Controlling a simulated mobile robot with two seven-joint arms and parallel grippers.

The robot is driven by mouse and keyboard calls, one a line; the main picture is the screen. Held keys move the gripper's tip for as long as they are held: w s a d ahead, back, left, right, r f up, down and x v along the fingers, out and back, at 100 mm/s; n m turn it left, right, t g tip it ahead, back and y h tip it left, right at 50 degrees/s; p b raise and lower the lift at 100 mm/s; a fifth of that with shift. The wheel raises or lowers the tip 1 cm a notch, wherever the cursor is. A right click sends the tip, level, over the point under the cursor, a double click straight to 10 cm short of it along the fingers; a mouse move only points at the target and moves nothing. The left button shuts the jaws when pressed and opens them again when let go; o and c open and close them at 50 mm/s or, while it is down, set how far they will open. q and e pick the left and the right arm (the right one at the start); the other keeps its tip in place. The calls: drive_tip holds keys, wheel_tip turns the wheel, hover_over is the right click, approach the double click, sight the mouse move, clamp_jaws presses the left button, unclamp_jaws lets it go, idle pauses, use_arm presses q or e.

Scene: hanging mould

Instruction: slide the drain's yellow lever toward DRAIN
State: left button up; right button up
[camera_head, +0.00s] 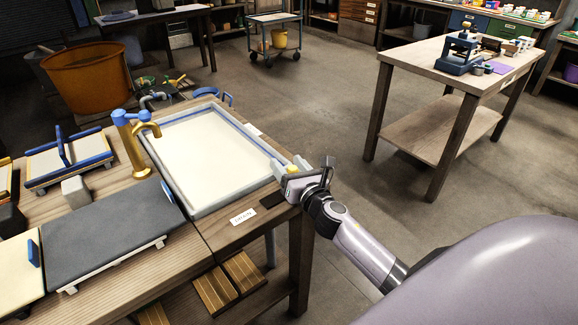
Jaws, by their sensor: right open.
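The drain's yellow lever (293,169) shows as a small yellow piece at the right front corner of the white-filled basin (212,208). My right gripper (303,178) is at that corner, right around or beside the lever; its fingers partly hide the lever, and I cannot tell whether they touch it. The right gripper is open. A white label reading DRAIN (243,217) lies on the bench top left of the gripper, near a small dark patch (273,200). My left gripper is not in view.
A brass tap with a blue top (128,122) stands at the basin's left edge. A dark grey board (105,230) lies on the bench at left. An orange tub (88,80) stands behind. A separate table (425,65) stands at right, with open floor between.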

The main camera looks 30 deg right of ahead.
clamp_jaws()
drive_tip(key=a, duration=0.6)
drive_tip(key=shift+s+a, duration=0.25)
drive_tip(key=shift+f, duration=0.1)
unclamp_jaws()
drive_tip(key=shift+s+a, duration=0.25)
drive_tip(key=shift+s, duration=1.55)
drive_tip(key=shift+s+a, duration=0.2)
drive_tip(key=shift+s, duration=1.6)
